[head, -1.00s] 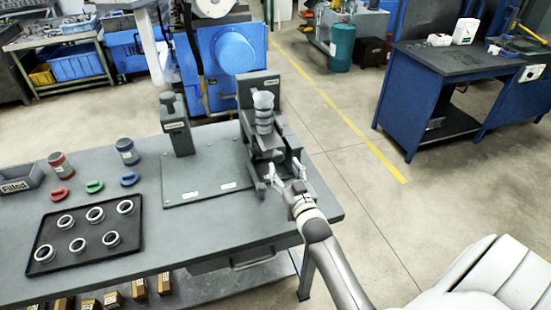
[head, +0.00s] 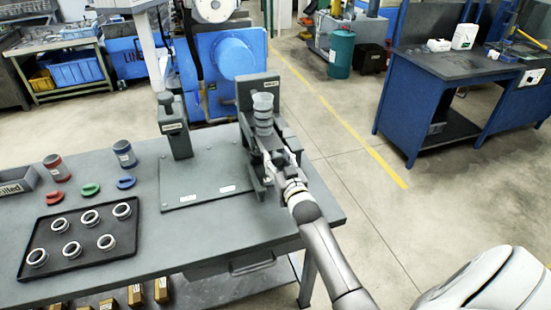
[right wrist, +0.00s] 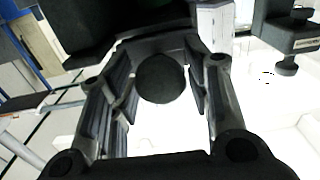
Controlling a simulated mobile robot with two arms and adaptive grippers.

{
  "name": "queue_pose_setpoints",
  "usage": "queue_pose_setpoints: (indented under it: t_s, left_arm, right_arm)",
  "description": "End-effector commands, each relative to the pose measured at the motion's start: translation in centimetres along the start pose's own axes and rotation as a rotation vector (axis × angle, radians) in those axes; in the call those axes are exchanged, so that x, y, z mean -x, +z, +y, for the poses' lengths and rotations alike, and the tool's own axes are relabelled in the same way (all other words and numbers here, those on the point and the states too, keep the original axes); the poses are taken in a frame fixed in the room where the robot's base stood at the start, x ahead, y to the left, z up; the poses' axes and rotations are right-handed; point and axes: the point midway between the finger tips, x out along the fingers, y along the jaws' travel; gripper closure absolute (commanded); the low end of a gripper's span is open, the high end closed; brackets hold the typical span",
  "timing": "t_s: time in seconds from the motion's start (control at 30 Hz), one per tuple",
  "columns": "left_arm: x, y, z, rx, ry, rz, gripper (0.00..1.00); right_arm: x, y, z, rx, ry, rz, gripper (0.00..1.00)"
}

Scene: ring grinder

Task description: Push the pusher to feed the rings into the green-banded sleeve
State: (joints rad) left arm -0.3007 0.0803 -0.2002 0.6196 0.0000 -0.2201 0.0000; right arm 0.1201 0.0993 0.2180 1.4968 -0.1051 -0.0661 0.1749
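A dark fixture (head: 257,90) stands at the right end of the grey bench, with a pale stacked column (head: 264,112), apparently of rings, upright in it. My right gripper (head: 275,158) is at the front of this fixture, below the column. In the right wrist view, its fingers (right wrist: 163,85) are apart, with a dark round knob (right wrist: 160,78), apparently the pusher's end, between them. Gaps show on both sides of the knob. I cannot make out the green-banded sleeve. Sleeves with red (head: 56,167) and blue (head: 124,153) bands stand at left. My left gripper is out of view.
A black tray (head: 28,272) with several rings lies at front left. Red (head: 54,197), green (head: 90,189) and blue (head: 126,182) caps lie behind it. A dark post device (head: 174,125) stands left of the fixture. The bench between tray and fixture is mostly clear.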

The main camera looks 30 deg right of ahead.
Motion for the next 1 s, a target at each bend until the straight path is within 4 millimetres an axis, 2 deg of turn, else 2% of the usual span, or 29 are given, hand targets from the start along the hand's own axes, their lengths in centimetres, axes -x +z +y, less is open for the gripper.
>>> queue_pose_setpoints:
  t_s: [0.03,0.2,0.23,0.37,1.0]
  left_arm:
    - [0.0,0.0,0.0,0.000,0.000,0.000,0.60]
    - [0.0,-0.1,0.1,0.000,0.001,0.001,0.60]
    - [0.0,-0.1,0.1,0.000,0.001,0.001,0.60]
    - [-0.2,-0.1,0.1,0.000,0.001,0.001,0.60]
    - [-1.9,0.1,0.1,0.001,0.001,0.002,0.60]
  right_arm:
    - [0.0,0.0,0.0,0.000,0.000,0.000,0.66]
    - [0.0,0.0,0.0,0.000,0.000,0.000,0.88]
    - [0.0,0.0,0.0,0.000,0.000,0.000,0.89]
    - [-0.2,0.1,0.0,0.000,0.000,0.000,0.89]
    - [-3.4,0.0,0.0,0.001,0.000,0.003,0.89]
